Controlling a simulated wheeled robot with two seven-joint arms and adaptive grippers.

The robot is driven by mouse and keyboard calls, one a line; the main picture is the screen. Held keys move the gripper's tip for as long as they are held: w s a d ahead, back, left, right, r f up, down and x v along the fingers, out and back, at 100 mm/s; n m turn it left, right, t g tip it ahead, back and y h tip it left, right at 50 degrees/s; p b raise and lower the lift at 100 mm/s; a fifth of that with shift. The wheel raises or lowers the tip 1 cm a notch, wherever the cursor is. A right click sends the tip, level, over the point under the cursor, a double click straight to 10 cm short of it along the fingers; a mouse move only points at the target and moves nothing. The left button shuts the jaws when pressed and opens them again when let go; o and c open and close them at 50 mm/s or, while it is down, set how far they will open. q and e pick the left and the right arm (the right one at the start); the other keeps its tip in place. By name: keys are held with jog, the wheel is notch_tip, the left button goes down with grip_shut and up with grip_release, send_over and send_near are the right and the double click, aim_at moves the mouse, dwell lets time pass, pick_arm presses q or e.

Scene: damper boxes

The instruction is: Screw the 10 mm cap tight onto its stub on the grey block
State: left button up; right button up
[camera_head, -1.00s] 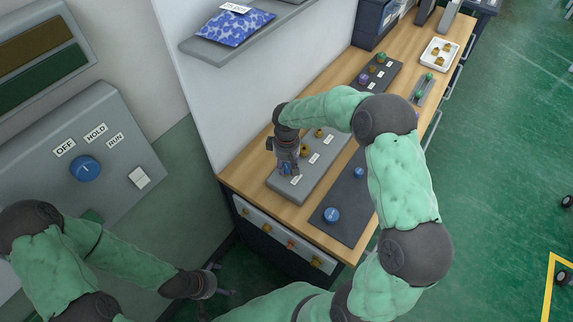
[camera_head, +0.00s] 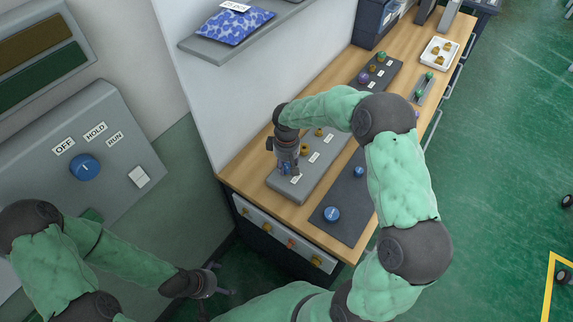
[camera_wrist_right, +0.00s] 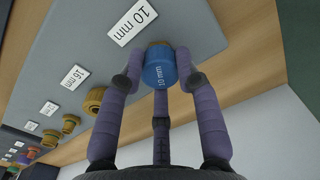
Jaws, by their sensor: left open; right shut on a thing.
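The blue cap marked "10 mm" (camera_wrist_right: 159,70) sits at the brass stub by the 10 mm label on the grey block (camera_wrist_right: 75,35); a brass edge shows just behind the cap. Whether the cap is seated fully cannot be told. The grey block (camera_head: 309,172) lies on the bench in the head view. My right gripper (camera_head: 287,170) is over its near end, with its fingers closed around the cap; it also shows in the right wrist view (camera_wrist_right: 162,82). My left gripper (camera_head: 220,280) is open and empty, low over the floor, away from the bench.
Several brass stubs (camera_wrist_right: 94,99) stand in a row along the block. A dark mat (camera_head: 347,197) beside it bears two blue caps, one large (camera_head: 332,214), one small (camera_head: 359,172). A white tray (camera_head: 428,62) with brass parts lies at the far end. A wall panel (camera_head: 188,95) borders the bench's left.

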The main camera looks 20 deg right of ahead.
jog(key=o, duration=0.9)
jog(key=shift+c, duration=1.3)
